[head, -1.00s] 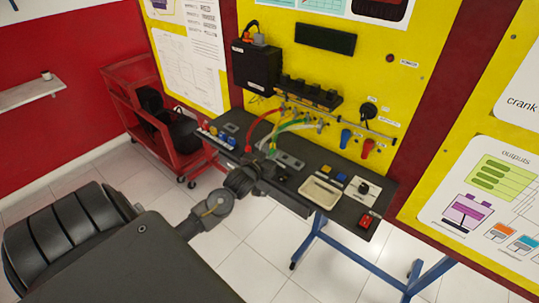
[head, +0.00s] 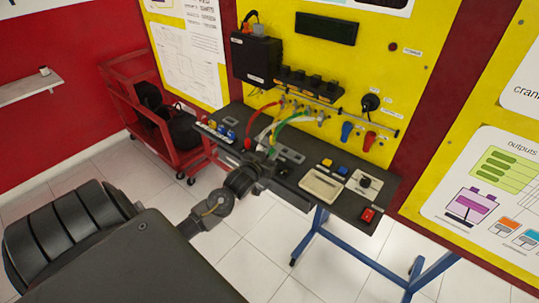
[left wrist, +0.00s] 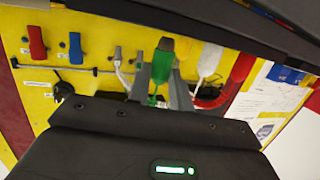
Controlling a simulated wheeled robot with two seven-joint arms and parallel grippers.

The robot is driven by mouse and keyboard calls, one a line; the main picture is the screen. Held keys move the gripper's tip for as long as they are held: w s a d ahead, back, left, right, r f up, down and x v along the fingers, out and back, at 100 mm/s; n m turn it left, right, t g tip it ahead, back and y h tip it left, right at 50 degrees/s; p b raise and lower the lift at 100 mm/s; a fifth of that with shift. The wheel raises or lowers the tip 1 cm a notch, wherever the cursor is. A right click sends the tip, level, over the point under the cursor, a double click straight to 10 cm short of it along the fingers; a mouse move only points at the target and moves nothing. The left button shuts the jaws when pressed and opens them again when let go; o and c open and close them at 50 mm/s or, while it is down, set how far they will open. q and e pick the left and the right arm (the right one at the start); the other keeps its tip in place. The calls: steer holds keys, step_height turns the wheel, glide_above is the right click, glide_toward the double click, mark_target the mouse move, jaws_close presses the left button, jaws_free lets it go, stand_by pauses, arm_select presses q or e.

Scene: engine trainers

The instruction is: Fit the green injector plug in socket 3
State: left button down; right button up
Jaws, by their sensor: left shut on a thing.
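My left gripper (left wrist: 160,80) is shut on the green injector plug (left wrist: 162,60), which stands between its fingers in the left wrist view. In the head view the left gripper (head: 268,157) is low over the back part of the dark bench. The green cable (head: 290,121) arches from the wall rail down to the gripper. A white plug (left wrist: 208,60) and a red plug (left wrist: 241,67) are beside the green one, outside the fingers. Socket numbers are too small to read, so I cannot tell which is socket 3. My right gripper is not in view.
The bench (head: 300,200) carries a beige tray (head: 322,186), a knob panel (head: 364,185) and a red switch (head: 368,215). A blue handle (head: 346,132) and a red handle (head: 369,141) hang on the yellow board. A red cart (head: 160,120) stands at left.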

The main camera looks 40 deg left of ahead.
arm_select(q)
steer(key=shift+f+b, duration=0.4)
steer(key=shift+f, duration=0.45)
stand_by(0.9)
steer(key=c, duration=1.5)
jaws_free()
steer(key=shift+s+d+r+p, duration=0.2)
steer(key=shift+s+r+p, duration=0.35)
steer(key=shift+s+p, duration=0.4)
steer(key=p+v, duration=0.2)
steer(key=shift+s+d+r, duration=0.1)
steer(key=shift+s+r, duration=0.1)
steer(key=shift+s, duration=0.1)
